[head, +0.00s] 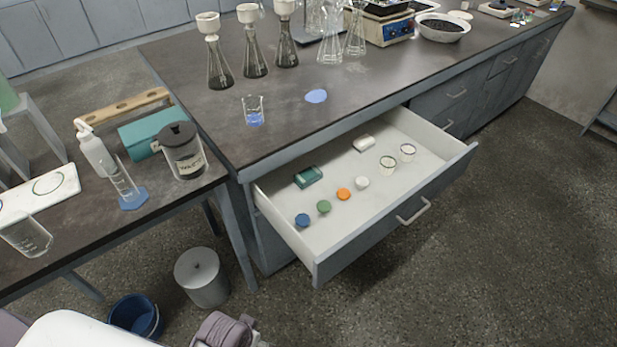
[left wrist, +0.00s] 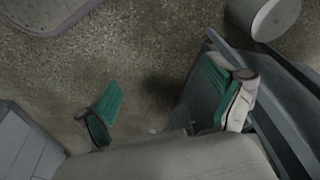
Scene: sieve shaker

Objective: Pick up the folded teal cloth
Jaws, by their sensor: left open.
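Two teal items show in the head view. A small, dark teal, block-like item (head: 308,177) lies at the left of the open drawer. A larger teal, flat-topped item (head: 140,138) lies on the left table, partly behind a lidded jar. I cannot tell for sure which is the folded cloth. My left gripper (left wrist: 160,92) is open and empty in the left wrist view, its two teal-padded fingers wide apart above the speckled floor. No teal cloth shows in that view. My right gripper is not in view.
The open drawer (head: 440,172) also holds several coloured caps, two small cups and a white block. Glass flasks and a beaker (head: 254,111) stand on the bench above. A grey bin (head: 201,277) and blue bucket (head: 136,314) stand on the floor. Floor right of the drawer is clear.

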